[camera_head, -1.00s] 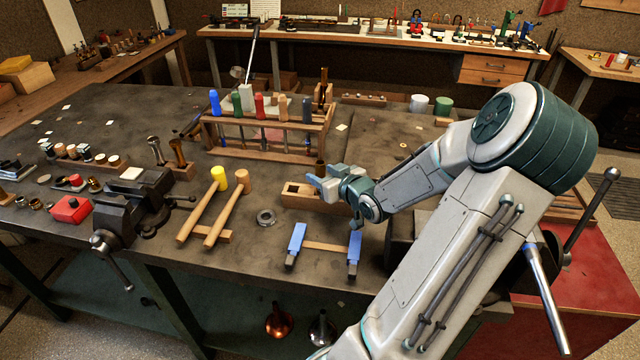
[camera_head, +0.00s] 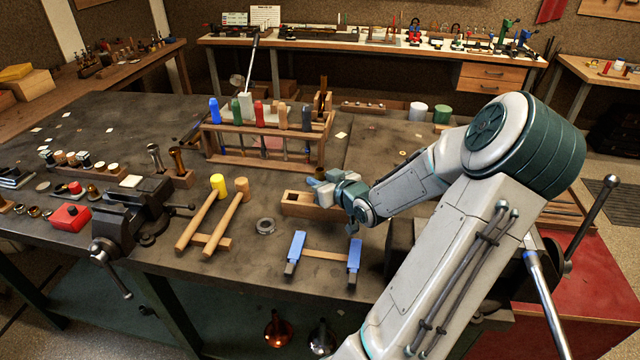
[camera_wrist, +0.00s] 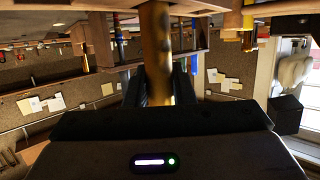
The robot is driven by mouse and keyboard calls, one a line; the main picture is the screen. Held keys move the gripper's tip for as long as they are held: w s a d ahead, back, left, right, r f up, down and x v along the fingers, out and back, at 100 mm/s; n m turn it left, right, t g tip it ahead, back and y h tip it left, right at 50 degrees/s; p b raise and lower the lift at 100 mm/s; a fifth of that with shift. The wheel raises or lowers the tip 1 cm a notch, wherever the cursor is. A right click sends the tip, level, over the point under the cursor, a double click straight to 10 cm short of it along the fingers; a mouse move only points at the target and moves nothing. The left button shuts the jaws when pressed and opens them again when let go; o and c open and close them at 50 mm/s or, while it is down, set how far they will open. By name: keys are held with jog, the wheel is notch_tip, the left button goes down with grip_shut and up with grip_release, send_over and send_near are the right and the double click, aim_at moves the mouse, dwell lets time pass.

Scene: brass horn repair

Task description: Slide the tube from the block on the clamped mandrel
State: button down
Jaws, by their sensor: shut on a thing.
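My gripper (camera_head: 318,183) is shut on a brass tube, low over the wooden block (camera_head: 299,205) in the middle of the bench. In the wrist view the tube (camera_wrist: 157,50) runs between the dark jaws (camera_wrist: 160,82). In the head view the gripper hides most or all of the tube, so I cannot tell whether its end is still inside the block. The block has a dark slot in its top. I cannot make out the clamped mandrel; my arm covers much of the bench's right side.
A tool rack (camera_head: 268,140) with coloured handles stands just behind the block. Two mallets (camera_head: 213,215) rest on a wooden stand to the left, with a vise (camera_head: 135,212) beyond them. A stand with blue-padded arms (camera_head: 326,253) is in front.

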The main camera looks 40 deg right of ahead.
jog(key=s+d+r+p, duration=0.4)
jog(key=d+r, duration=0.6)
jog(key=d, duration=0.1)
jog(key=shift+r, duration=0.35)
jog(key=shift+s+a, duration=0.1)
jog(key=shift+s, duration=0.05)
